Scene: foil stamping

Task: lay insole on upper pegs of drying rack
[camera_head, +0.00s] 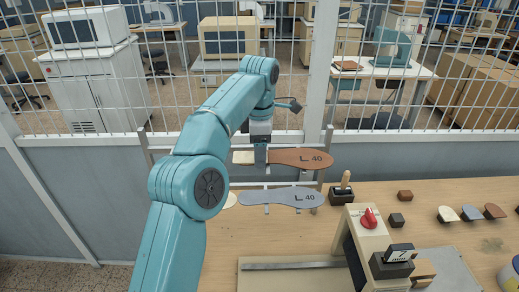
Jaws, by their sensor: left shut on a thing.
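A brown insole (303,158) marked "L 40", with a cream end at left, is held level at the drying rack (327,140). My left gripper (260,155) is shut on it near the cream end and hides part of it. The insole is at the height of the rack's upper part; I cannot tell whether it touches the upper pegs. A grey insole (280,197), also marked "L 40", lies lower on the rack. Short pegs show under it. My right gripper is not in view.
A stamping machine (368,240) with a red knob stands on the wooden bench (265,240) at right. A wooden-handled tool in a dark block (341,192) stands just right of the rack. Small pieces lie farther right. A wire mesh fence (215,100) rises behind the rack.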

